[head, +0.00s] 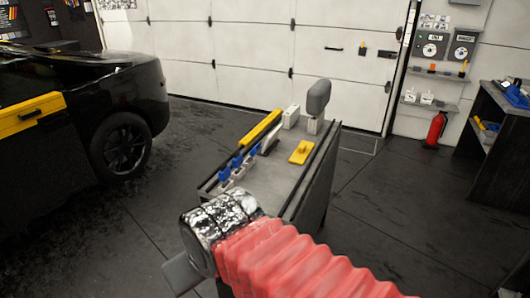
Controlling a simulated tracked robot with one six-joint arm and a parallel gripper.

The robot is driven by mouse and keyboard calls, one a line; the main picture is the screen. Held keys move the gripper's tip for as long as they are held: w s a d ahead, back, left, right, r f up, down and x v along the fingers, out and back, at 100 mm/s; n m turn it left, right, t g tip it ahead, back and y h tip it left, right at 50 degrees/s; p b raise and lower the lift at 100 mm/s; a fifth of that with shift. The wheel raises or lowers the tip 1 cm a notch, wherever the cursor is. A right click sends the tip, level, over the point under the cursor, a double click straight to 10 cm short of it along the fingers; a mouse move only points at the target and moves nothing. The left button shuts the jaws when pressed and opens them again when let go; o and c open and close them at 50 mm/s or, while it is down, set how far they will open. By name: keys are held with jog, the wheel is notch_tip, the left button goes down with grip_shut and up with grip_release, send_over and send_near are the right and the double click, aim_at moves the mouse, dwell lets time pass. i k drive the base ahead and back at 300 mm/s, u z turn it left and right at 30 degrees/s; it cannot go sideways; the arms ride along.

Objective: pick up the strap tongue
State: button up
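I cannot single out a strap tongue in the head view; nothing there is clearly one. A dark workbench (285,182) in the middle bears several small items. Among them are a yellow plate with a small raised piece (301,152), a long yellow bar (261,131), and blue-handled tools (237,161) in pale holders. My arm, in a red ribbed sleeve with silver foil at its end, covers the bench's near end. A grey part of my gripper (181,274) shows below the foil at the bottom; its fingertips and opening are not clear.
A black car (75,125) with a yellow-and-black side panel stands at left. A grey rounded pad (318,98) rises at the bench's far end. A dark shelf unit (495,150) and red fire extinguisher (435,129) are at right. Floor right of the bench is clear.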

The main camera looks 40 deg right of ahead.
aim_at(257, 147)
jog(key=u, duration=0.05)
jog(key=i, duration=1)
jog(key=z, duration=0.05)
